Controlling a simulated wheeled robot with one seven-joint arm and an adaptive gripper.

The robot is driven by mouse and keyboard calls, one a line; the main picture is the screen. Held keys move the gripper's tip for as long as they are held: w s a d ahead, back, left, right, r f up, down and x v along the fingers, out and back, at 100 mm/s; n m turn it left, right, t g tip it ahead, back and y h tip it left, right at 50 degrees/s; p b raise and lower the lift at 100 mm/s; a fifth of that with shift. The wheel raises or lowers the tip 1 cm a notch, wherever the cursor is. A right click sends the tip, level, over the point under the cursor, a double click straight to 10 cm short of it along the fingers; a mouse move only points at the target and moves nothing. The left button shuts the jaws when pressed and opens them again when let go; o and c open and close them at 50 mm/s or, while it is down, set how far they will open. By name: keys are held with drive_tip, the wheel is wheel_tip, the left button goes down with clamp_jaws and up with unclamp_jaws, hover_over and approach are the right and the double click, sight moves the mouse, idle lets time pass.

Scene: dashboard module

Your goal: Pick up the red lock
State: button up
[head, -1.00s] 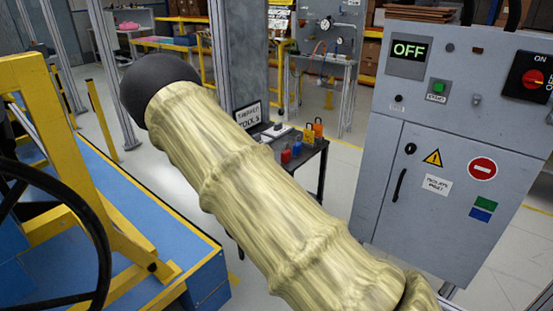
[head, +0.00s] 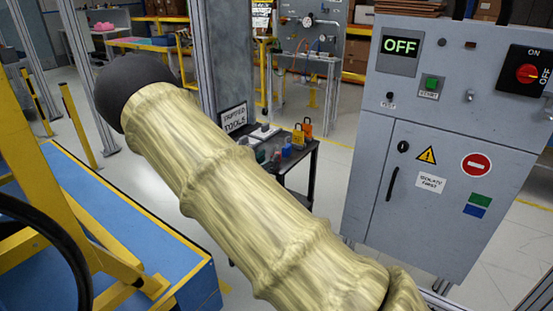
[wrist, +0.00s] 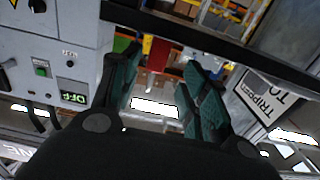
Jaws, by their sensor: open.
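The red lock (head: 276,156) stands on a small dark table in the head view, small and partly hidden by my arm. In the wrist view, which is turned upside down, a red block-like shape that looks like this lock (wrist: 158,54) shows beyond and between my fingers. A green lock (wrist: 122,44) is beside it, partly behind the left finger. My gripper (wrist: 162,78) is open with teal pads, and nothing is held between them. I cannot tell the exact gap to the red lock.
A blue lock (head: 286,150), a yellow lock (head: 298,136) and an orange lock (head: 308,129) stand close by. A "tripped tools" sign (head: 233,118) is at the table's back left. A grey control cabinet (head: 405,150) stands right; a blue platform (head: 150,240) lies left.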

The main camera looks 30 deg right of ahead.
drive_tip(key=x, duration=0.4)
drive_tip(key=shift+s+d, duration=0.15)
drive_tip(key=shift+d, duration=0.35)
clamp_jaws()
